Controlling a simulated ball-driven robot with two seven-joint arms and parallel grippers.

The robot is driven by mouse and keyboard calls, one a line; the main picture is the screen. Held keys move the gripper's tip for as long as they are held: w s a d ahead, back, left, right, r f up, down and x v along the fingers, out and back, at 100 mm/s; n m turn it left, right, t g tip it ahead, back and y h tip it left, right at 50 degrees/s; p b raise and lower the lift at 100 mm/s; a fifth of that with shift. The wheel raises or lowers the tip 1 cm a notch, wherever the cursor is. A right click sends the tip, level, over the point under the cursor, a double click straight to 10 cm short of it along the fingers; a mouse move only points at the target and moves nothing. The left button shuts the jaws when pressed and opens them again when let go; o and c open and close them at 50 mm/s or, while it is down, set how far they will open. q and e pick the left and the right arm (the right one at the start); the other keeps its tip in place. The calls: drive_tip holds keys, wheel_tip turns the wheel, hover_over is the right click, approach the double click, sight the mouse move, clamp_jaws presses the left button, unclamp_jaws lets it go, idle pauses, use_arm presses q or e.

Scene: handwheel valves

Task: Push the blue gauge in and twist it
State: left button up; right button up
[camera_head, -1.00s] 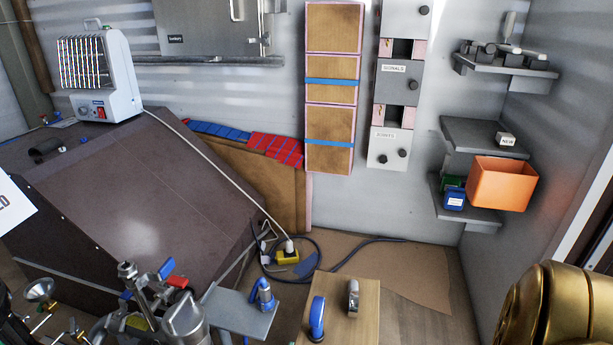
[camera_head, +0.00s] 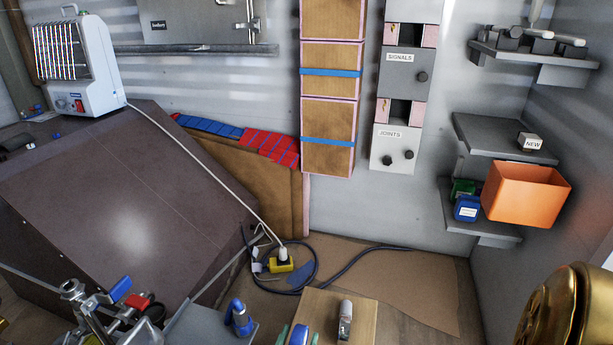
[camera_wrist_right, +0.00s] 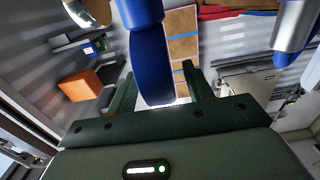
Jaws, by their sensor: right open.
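The blue gauge (camera_head: 299,336) is at the bottom edge of the head view, at the front of a wooden block; only its top shows there. In the right wrist view the blue gauge (camera_wrist_right: 152,65) is large and rounded. My right gripper (camera_head: 298,331) is open, with a green finger on each side of the gauge. In the wrist view its dark green fingers (camera_wrist_right: 157,78) flank the gauge, with a visible gap on the right side. Whether either finger touches it I cannot tell. My left gripper is not in view.
A grey-and-silver fitting (camera_head: 345,318) stands on the wooden block (camera_head: 364,313) close to the gauge. A blue fitting (camera_head: 239,318) sits on a grey plate to the left. Pipework with blue and red handles (camera_head: 120,289) is at lower left. A brass object (camera_head: 560,312) is at lower right.

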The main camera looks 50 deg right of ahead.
drive_tip(key=shift+w+d, duration=0.15)
drive_tip(key=shift+d, duration=0.15)
clamp_jaws()
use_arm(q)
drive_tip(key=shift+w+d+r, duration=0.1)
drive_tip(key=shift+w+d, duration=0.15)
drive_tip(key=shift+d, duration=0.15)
use_arm(e)
drive_tip(key=shift+r, duration=0.1)
drive_tip(key=shift+r, duration=0.2)
wheel_tip(320, 180, up, 8)
drive_tip(key=p, duration=0.6)
drive_tip(key=shift+r, duration=0.1)
drive_tip(key=shift+r+p, duration=0.7)
drive_tip(key=shift+p, duration=0.05)
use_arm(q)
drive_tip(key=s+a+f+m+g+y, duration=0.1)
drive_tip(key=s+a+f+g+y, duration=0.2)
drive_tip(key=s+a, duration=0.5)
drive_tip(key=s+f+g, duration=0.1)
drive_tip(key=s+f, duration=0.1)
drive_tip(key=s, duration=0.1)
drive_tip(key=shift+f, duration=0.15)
